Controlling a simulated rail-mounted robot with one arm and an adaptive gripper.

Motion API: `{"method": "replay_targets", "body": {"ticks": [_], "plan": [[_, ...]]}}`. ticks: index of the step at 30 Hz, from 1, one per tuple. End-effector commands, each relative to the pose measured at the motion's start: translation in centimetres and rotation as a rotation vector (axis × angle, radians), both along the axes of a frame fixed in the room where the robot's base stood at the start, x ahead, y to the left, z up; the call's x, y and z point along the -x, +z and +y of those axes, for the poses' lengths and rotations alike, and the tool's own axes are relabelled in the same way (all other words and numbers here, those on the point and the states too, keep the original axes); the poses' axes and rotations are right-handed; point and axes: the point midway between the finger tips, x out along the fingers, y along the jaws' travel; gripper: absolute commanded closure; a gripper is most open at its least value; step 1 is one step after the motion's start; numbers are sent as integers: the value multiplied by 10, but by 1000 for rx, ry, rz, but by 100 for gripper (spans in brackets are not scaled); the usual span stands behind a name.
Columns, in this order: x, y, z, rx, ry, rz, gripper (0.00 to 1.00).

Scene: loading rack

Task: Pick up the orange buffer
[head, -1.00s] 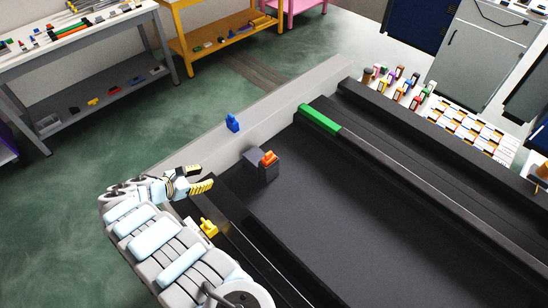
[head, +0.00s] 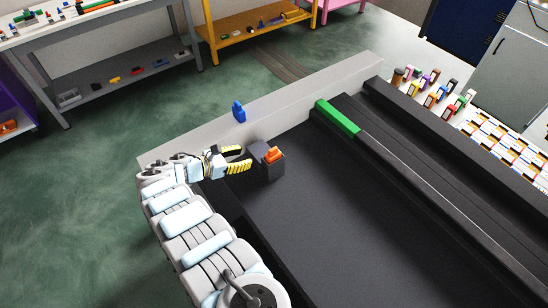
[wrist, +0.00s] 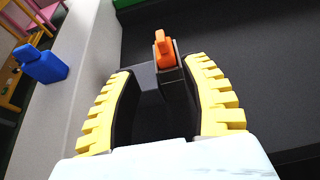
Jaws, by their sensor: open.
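The orange buffer (head: 273,154) sits in the top of a dark grey block (head: 269,173) near the left end of the black bed. My gripper (head: 244,160) is open and empty just left of the block, its yellow ribbed fingers pointing toward it. In the wrist view the orange buffer (wrist: 164,50) stands upright ahead, roughly between the two fingertips (wrist: 162,68) and beyond them. The dark grey block (wrist: 170,82) lies partly within the span of the fingers. I cannot tell whether any finger touches it.
A blue piece (head: 239,112) stands on the light grey rail (head: 300,96) behind the block. A green bar (head: 338,118) lies on the black rail to the right. Several coloured bottles (head: 432,88) stand at the far right. The black bed (head: 345,215) is clear.

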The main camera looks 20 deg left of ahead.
Motion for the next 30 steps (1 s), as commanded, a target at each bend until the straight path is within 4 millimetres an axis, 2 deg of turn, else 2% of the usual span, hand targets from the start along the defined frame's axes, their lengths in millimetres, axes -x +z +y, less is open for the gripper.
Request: {"method": "replay_targets", "body": {"ticks": [15,30], "plan": [[-53,-27,-34,-2,1,-2,53],[-72,-39,-48,1,1,-1,53]]}}
